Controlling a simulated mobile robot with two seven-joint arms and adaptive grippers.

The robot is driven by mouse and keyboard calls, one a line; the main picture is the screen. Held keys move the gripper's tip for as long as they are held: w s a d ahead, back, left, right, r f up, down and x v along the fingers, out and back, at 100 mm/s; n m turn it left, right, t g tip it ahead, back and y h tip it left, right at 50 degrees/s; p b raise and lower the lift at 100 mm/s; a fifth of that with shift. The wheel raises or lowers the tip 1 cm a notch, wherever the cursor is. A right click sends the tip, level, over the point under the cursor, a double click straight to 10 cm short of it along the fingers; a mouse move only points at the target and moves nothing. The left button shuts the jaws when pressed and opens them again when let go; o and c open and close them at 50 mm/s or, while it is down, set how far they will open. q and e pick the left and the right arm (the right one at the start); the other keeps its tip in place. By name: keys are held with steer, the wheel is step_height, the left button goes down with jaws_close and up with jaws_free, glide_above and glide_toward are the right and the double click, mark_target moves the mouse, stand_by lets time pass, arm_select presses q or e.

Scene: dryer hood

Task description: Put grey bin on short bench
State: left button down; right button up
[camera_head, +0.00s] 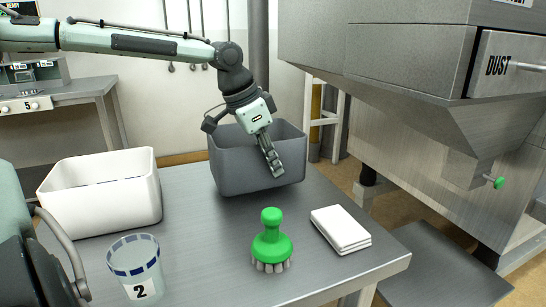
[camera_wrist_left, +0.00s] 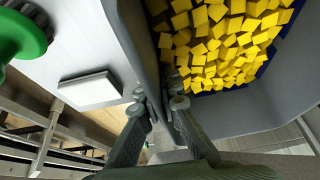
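The grey bin (camera_head: 240,170) stands upright on the metal table, near its back edge. My left gripper (camera_head: 272,165) is at the bin's near wall, with a finger in front of it. In the left wrist view its fingers (camera_wrist_left: 158,98) lie close together on either side of the wall of the grey bin (camera_wrist_left: 240,132), apparently shut on it. Yellow blocks (camera_wrist_left: 225,45) fill part of the bin over a blue inner surface. A low dark grey bench (camera_head: 445,268) is at the lower right, beside the table. My right gripper is out of view.
On the table (camera_head: 205,250) are a white bin (camera_head: 105,210), a cup marked 2 (camera_head: 137,268), a green brush (camera_head: 271,243) and a folded white cloth (camera_head: 340,229). A large metal hood (camera_head: 400,60) overhangs the right side. The low bench top looks clear.

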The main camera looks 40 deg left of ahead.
arm_select(q)
steer(key=shift+f, duration=1.2)
steer(key=c, duration=2.2)
jaws_free()
steer(key=shift+f, duration=0.2)
steer(key=o, duration=0.5)
steer(key=v, duration=1.2)
steer(key=shift+d+r, duration=0.1)
steer(key=shift+r, duration=0.05)
